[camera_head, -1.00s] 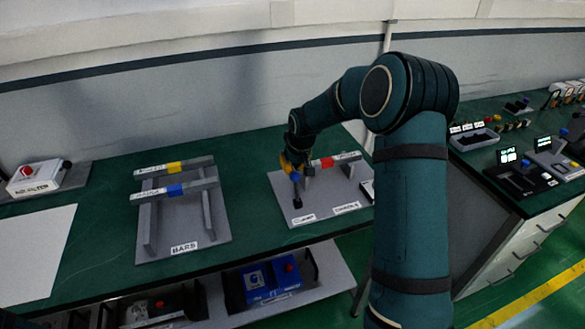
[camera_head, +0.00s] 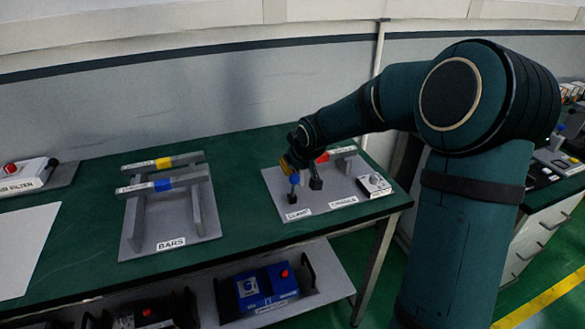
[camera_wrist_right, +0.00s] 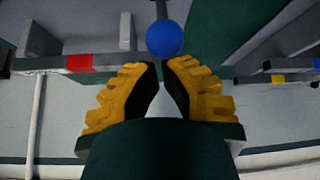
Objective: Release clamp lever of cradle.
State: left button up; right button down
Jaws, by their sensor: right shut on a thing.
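The cradle (camera_head: 276,180) is a grey plate on the bench, labelled CRADLE, with a red-banded grey bar on it. The bar's red band (camera_head: 322,157) is partly behind my right gripper; it also shows in the right wrist view (camera_wrist_right: 79,63). The clamp lever's blue knob (camera_head: 294,179) stands above a dark base by the CLAMP label; the knob also shows in the right wrist view (camera_wrist_right: 165,38). My right gripper (camera_head: 291,166) has yellow fingers shut on the knob, which sits at the fingertips (camera_wrist_right: 162,62). My left gripper is not in view.
A rack labelled BARS (camera_head: 171,244) holds a yellow-banded and a blue-banded bar to the left. A blue box (camera_head: 267,286) sits on the lower shelf. Bench between rack and cradle is clear.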

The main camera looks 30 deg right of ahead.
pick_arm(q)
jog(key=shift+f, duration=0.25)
pick_arm(e)
jog(key=shift+s+a, duration=0.1)
jog(key=shift+s, duration=0.35)
